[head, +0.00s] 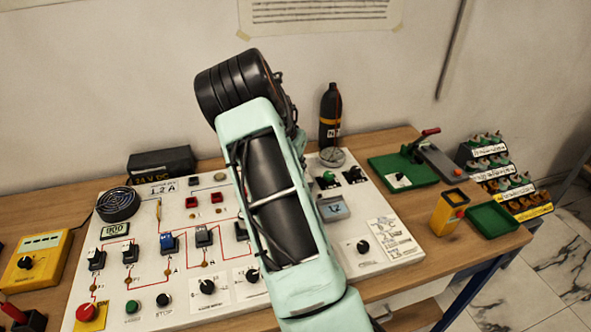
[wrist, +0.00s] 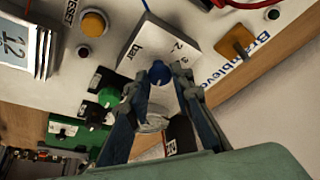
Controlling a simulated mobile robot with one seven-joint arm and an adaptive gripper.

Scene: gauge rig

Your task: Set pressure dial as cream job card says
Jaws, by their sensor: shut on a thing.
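A blue knob (wrist: 158,73) sits on a white block (wrist: 165,40) marked "bar" with scale numbers, in the wrist view. My gripper (wrist: 157,80) is shut on this knob, one finger on each side. The knob's pointer and exact setting cannot be made out. In the head view my arm covers the gripper and the knob. A pale card with small lines of writing (head: 388,235) lies on the panel's right side; its text is too small to read, and I cannot tell if it is the cream job card.
The white panel (head: 140,285) carries several switches, knobs and buttons. A dark bottle (head: 330,115) stands behind it. A green tray (head: 400,172), a yellow box (head: 449,212) and a tiered rack (head: 495,170) stand to the right.

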